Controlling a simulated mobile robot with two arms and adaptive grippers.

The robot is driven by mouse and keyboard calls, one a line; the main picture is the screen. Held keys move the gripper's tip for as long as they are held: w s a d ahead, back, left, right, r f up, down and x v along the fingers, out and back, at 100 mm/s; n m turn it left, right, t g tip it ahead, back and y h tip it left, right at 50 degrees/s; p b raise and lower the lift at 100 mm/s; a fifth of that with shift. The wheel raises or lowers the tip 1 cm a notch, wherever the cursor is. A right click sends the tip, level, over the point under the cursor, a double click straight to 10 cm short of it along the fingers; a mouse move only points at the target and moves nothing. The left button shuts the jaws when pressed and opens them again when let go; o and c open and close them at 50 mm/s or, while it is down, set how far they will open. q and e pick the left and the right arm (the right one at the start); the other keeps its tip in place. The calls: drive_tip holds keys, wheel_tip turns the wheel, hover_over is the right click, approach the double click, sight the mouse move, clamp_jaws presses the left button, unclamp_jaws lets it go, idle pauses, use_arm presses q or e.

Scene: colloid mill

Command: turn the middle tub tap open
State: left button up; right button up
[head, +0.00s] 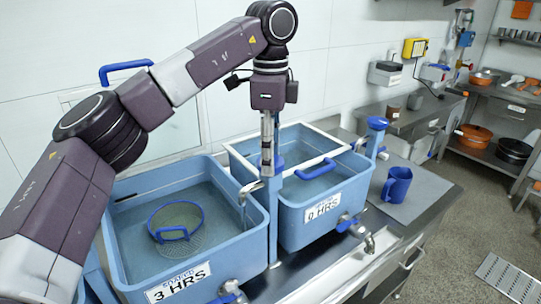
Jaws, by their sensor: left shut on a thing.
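The middle tub (258,240), blue and labelled "3 HRS", holds water and a round blue-rimmed strainer (178,222). Its tap (273,215) is a metal post between this tub and the "0 HRS" tub, with a spout (250,187) over the middle tub's right edge. A thin pale streak, perhaps water, hangs below the spout. My left gripper (267,165) points straight down over the post and is shut on the tap's blue handle (279,166), which it mostly hides. My right gripper is out of view.
The "0 HRS" tub (290,215) stands to the right, with another blue-topped tap (377,123) beside it. A blue jug (396,185) stands on the steel counter. Drain valves (345,222) stick out at the tub fronts. Shelves with pans (472,137) are far right.

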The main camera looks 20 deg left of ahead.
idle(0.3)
use_arm(q)
drive_tip(key=o, duration=1.2)
wheel_tip(320, 180, up, 12)
